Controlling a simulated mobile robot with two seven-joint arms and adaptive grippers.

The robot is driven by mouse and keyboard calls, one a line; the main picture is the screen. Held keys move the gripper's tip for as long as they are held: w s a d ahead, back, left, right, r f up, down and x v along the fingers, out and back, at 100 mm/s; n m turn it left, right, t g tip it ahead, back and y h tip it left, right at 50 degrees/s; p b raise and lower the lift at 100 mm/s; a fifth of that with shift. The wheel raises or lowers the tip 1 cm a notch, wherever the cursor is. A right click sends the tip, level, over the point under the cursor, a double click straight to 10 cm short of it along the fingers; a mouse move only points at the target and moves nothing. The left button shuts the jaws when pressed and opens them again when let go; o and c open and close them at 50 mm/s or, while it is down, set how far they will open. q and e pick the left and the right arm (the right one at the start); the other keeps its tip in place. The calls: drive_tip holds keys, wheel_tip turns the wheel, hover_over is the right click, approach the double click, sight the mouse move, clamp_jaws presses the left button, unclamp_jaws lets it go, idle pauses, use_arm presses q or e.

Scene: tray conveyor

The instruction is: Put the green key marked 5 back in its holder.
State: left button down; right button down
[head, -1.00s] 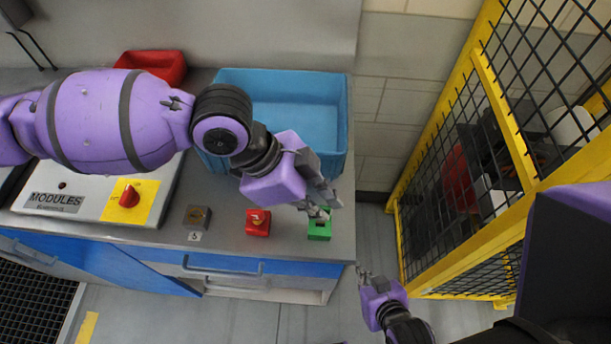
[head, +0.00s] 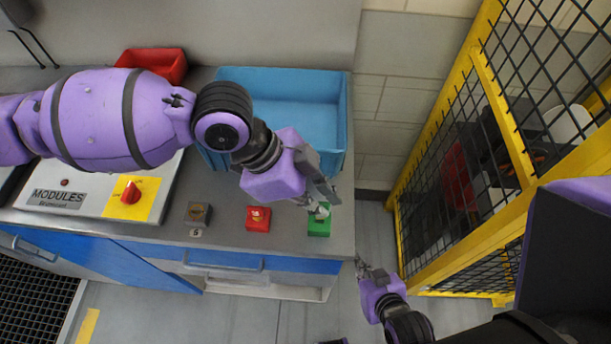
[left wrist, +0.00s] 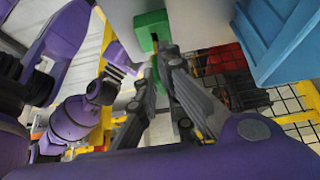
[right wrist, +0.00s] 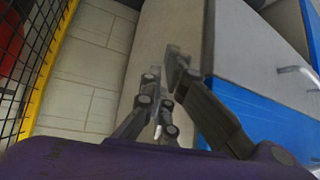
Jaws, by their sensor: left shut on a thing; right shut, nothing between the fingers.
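A green block-shaped holder (head: 319,228) stands at the right front of the grey counter. It also shows at the top of the left wrist view (left wrist: 151,24). My left gripper (head: 318,208) reaches over it from the upper left, fingertips at its top. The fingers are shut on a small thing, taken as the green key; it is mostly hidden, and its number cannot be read. Whether it sits in the holder's slot cannot be told. My right gripper (head: 362,268) is shut and empty, beyond the counter's right edge and lower than the counter front in the picture.
A red holder (head: 258,219) and a dark grey holder (head: 199,212) stand left of the green one. A blue bin (head: 344,130) and red tray (head: 150,54) are behind. A control panel (head: 90,206) lies left. A yellow-framed mesh fence (head: 480,60) stands right.

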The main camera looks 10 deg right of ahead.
drive_tip(key=shift+w+r, duration=0.2)
drive_tip(key=shift+r, duration=0.05)
idle(0.6)
